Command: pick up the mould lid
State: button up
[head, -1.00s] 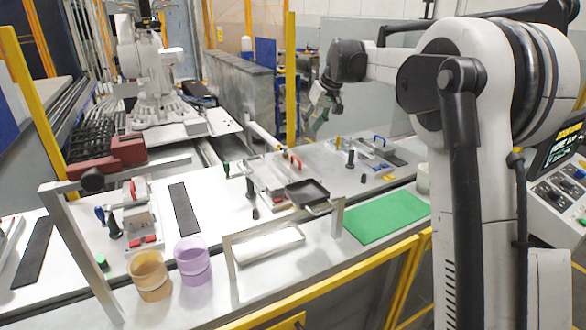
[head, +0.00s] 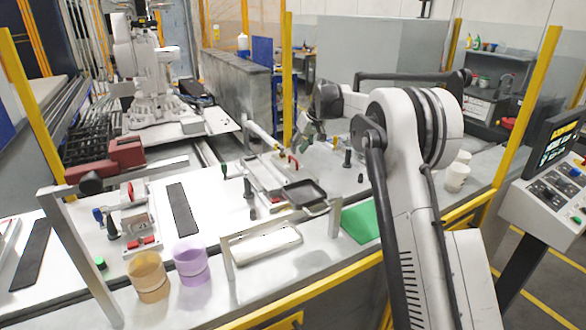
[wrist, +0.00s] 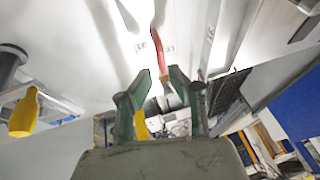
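I cannot tell for sure which piece is the mould lid. A dark, square, shallow pan-like piece (head: 304,193) lies on the bench at the middle in the head view. Behind it stands a red handle (head: 292,163) on a metal fixture. A red handle (wrist: 158,50) also shows in the wrist view, beyond the fingertips. My gripper (head: 308,136) is above the bench, behind and slightly right of the pan-like piece. In the wrist view my gripper (wrist: 158,86) has its two green fingers apart, with nothing visibly held between them.
A green mat (head: 360,222) lies right of a metal frame (head: 228,262). An orange cup (head: 149,276) and a purple cup (head: 190,262) stand at the front. A clamp fixture (head: 138,218) stands left. White cups (head: 455,178) stand right. Yellow posts (head: 287,80) rise around the bench.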

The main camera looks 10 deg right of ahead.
aim_at(293, 159)
jog(key=shift+s+p+x, duration=0.2)
jog(key=shift+p+x, duration=0.45)
jog(key=shift+x, duration=2.2)
jog(key=shift+a, duration=0.15)
grip_shut()
